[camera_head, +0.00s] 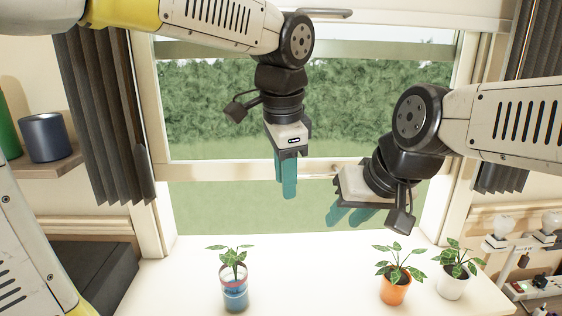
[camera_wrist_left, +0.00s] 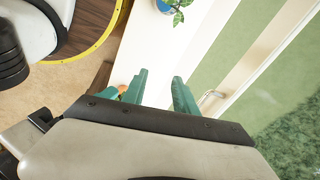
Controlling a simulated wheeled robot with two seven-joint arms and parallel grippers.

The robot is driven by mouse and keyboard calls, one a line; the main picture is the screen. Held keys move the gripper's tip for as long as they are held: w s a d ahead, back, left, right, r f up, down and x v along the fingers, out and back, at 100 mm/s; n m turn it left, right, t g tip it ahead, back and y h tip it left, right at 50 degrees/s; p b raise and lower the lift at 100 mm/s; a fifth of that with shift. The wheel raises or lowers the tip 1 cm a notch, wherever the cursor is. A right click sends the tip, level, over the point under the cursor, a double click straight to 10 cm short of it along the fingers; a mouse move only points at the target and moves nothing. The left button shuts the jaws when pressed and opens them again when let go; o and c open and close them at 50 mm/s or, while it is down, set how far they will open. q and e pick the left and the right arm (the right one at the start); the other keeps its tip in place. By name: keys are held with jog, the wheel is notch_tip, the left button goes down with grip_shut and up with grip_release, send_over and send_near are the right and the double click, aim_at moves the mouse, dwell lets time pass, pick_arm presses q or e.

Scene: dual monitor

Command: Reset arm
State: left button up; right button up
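My left gripper (camera_head: 286,188) hangs in front of the window, high above the white sill, with its teal fingers pointing down. In the left wrist view its two fingers (camera_wrist_left: 158,88) stand apart with nothing between them, so it is open. My right gripper (camera_head: 345,218) is to its right and lower, tilted down to the left. Its two teal fingers show a gap and hold nothing that I can see. Both grippers are clear of the plants and the sill.
The white sill (camera_head: 310,270) bears a plant in a blue pot (camera_head: 235,295), one in an orange pot (camera_head: 395,290) and one in a white pot (camera_head: 453,286). A dark blue cup (camera_head: 47,138) stands on a shelf at left. Grey curtains (camera_head: 100,115) flank the window.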

pick_arm(q)
jog(key=s+a+f+n+t, duration=0.1)
jog(key=s+a+f+n, duration=0.1)
jog(key=a+n, duration=0.5)
jog(key=s+a+f+n+t+h, duration=0.1)
jog(key=s+a+f+n+t, duration=0.1)
jog(key=a+n, duration=0.5)
jog(key=shift+s+a+f+n+t+h, duration=0.45)
jog(key=shift+s+a, duration=0.6)
jog(key=shift+a, duration=0.9)
jog(key=shift+f, duration=0.1)
